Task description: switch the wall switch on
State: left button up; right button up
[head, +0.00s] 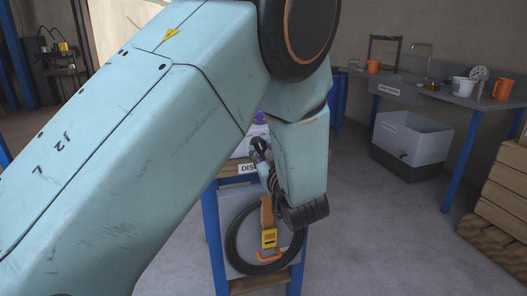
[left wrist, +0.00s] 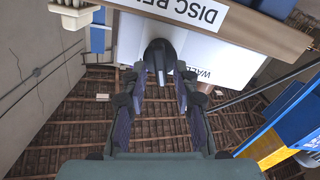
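In the left wrist view a white panel (left wrist: 130,42) carries a label (left wrist: 206,75) whose readable part says "WALL". A dark rounded knob or lever (left wrist: 158,52) sticks out from this panel, and I take it to be the wall switch. My left gripper (left wrist: 162,80) is open, with its two fingers apart and the knob in line with the gap between their tips. I cannot tell whether they touch it. In the head view my left gripper (head: 262,152) is small and partly hidden by my arm. My right gripper is not in view.
A bench edge has a sign starting "DIS" (head: 249,168). Below it hang a coiled dark cable (head: 232,250) and a yellow-orange device (head: 269,238). The floor between is clear.

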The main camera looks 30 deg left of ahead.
pick_arm(q)
grip_shut()
jog(key=shift+r+m+p, duration=0.15)
jog(key=shift+m+p, duration=0.35)
jog(key=shift+p, duration=0.35)
jog(key=m+p, duration=0.6)
jog(key=p, duration=0.1)
jog(key=shift+w+d, duration=0.1)
jog(key=shift+w, duration=0.05)
jog(key=shift+m+p, duration=1.05)
jog(key=shift+m, duration=0.15)
jog(key=shift+w+m+p, duration=0.1)
jog(key=shift+m+p, duration=0.7)
jog(key=shift+m, duration=0.5)
jog(key=shift+f, duration=0.2)
